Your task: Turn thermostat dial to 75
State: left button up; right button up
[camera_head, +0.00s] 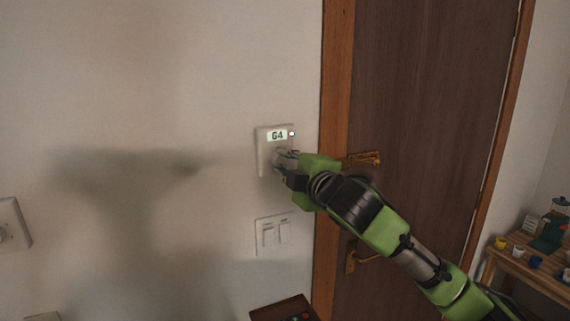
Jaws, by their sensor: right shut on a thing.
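The thermostat (264,158) is a white box on the wall, left of the door frame. Its lit display (277,136) reads 64, with a small light at its right end. My right gripper (281,162) is at the front of the thermostat, shut on the dial (280,155), which is mostly hidden behind the fingers. My right arm comes in from the lower right. My left gripper is not in view.
A double light switch (275,234) is below the thermostat. A dark wooden door (425,110) with brass handles is on the right, behind my arm. Another wall plate (12,225) is at the far left. A wooden table (540,278) with small cups stands at the lower right.

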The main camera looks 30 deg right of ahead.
jog(key=o, duration=1.1)
jog(key=s, duration=1.2)
jog(key=shift+a+r, duration=0.3)
jog(key=shift+r, duration=0.05)
jog(key=shift+f, duration=0.1)
